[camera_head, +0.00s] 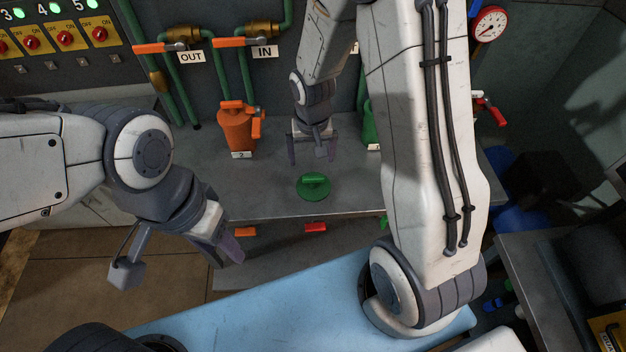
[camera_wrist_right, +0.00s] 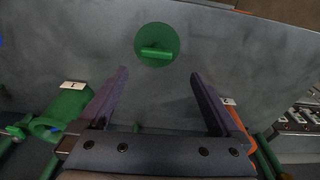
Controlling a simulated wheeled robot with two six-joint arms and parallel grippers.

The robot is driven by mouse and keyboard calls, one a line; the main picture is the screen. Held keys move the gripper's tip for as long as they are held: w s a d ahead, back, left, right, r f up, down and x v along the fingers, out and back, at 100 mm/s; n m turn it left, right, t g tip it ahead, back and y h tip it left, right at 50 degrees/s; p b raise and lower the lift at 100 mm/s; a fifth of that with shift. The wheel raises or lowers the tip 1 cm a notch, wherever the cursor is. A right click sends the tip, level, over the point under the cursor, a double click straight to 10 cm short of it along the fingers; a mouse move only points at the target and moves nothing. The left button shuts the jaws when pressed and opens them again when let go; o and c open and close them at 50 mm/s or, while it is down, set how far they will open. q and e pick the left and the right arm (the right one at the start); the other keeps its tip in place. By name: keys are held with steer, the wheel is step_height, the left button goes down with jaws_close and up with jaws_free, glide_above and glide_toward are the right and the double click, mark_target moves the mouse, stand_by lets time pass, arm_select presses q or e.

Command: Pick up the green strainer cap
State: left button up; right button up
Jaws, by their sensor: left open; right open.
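The green strainer cap (camera_head: 314,186) is a round disc with a raised bar handle. It lies on the grey metal bench (camera_head: 270,190). In the right wrist view the cap (camera_wrist_right: 157,45) is beyond the fingertips, roughly centred between them. My right gripper (camera_head: 312,158) is open and empty, behind the cap in the head view and apart from it. It also shows in the right wrist view (camera_wrist_right: 158,75). My left gripper (camera_head: 232,250) is open and empty at the front left, beside the bench's front edge.
An orange strainer body (camera_head: 237,132) with a number 2 label stands at the back of the bench. A green strainer body (camera_head: 369,128) is partly hidden behind my right arm. Green pipes with orange-handled valves (camera_head: 262,33) line the back wall. The bench around the cap is clear.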

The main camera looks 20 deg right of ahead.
glide_above(313, 177)
steer(key=f, duration=0.5)
steer(key=shift+s+d+f, duration=0.1)
steer(key=shift+s+d, duration=0.05)
steer(key=shift+s, duration=0.15)
steer(key=shift+w+f+b, duration=0.15)
steer(key=shift+f+b, duration=0.15)
steer(key=shift+f, duration=1.25)
steer(key=shift+w+f+b, duration=0.1)
steer(key=shift+f+b, duration=0.2)
steer(key=shift+f, duration=1.25)
steer(key=shift+c, duration=0.3)
jaws_close()
